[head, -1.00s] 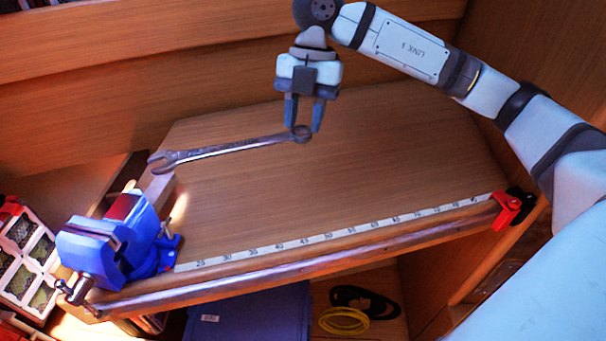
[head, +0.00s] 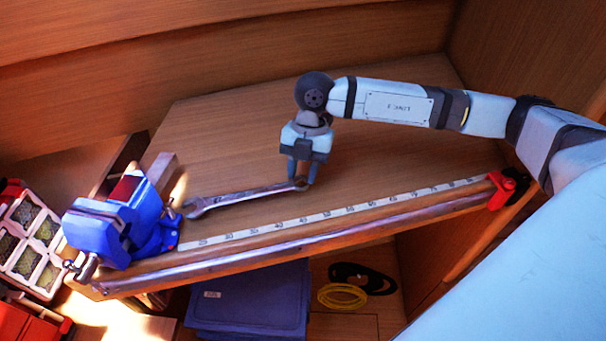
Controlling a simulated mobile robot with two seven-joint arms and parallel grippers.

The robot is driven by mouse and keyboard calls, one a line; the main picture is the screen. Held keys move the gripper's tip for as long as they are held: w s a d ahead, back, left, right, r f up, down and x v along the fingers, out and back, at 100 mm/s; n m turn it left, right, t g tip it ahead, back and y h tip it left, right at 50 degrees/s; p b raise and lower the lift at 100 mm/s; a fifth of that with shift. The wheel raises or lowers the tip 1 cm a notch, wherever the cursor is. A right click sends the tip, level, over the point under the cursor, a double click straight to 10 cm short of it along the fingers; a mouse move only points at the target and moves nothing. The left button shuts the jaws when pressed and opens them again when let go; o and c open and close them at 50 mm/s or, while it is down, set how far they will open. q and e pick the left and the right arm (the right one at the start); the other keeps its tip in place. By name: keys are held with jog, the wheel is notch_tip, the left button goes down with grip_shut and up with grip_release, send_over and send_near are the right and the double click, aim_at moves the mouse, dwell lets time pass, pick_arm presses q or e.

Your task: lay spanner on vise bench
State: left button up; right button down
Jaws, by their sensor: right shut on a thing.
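The silver spanner (head: 240,197) is in the head view, near the middle of the vise bench (head: 390,150). My right gripper (head: 302,180) is shut on the spanner's right, ring end. The spanner's open jaw points left, close to the blue vise (head: 122,228) at the bench's left end. The spanner is at or just above the bench top; I cannot tell if it touches. My left gripper is not in view.
A ruler strip (head: 330,214) runs along the bench's front edge to a red clamp (head: 503,190) on the right. A red-and-white organiser (head: 30,240) stands left. A blue bin (head: 250,300) and coiled yellow line (head: 342,296) lie below. The back of the bench top is clear.

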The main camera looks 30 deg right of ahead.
notch_tip(320, 180, down, 2)
jog(key=shift+f, duration=0.1)
jog(key=c, duration=0.8)
grip_release()
jog(key=b+v, duration=0.1)
jog(key=v, duration=1.1)
jog(key=shift+a, duration=0.1)
